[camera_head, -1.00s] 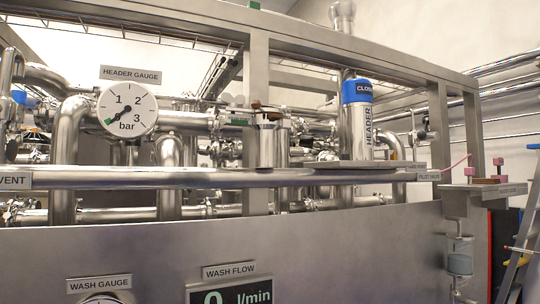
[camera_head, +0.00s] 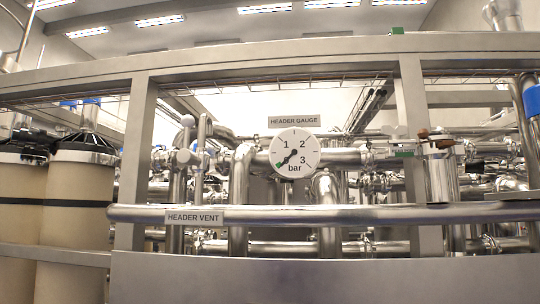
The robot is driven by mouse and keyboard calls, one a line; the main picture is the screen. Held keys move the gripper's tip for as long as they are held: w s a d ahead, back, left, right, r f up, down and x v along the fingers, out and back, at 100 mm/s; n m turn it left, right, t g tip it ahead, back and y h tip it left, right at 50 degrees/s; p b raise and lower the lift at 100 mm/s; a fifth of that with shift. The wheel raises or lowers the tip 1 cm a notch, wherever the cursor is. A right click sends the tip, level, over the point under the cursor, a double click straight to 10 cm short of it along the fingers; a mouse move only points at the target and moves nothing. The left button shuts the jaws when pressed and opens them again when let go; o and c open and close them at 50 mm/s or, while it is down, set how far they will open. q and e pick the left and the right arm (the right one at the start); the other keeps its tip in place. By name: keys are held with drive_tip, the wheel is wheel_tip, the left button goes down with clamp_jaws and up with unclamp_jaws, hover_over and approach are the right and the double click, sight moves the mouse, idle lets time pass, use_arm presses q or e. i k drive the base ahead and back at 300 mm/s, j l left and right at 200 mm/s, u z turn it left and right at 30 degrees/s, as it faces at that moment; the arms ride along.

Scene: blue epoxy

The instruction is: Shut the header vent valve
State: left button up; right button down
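The label HEADER VENT (camera_head: 195,218) hangs on the long horizontal rail at the left of the head view. I cannot tell from here whether the valve is open or shut. The round white header gauge (camera_head: 295,153) is to its right, with its needle pointing to the lower left. Neither of my grippers is in view.
The steel rail (camera_head: 330,214) runs across in front of the pipes. A frame post (camera_head: 136,165) stands left of the vent pipe, and beige cylinders (camera_head: 80,215) stand further left. A steel cylinder with a brown handle (camera_head: 440,175) is at the right.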

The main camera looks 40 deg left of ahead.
sight(184, 155)
drive_tip(key=u, duration=1.9)
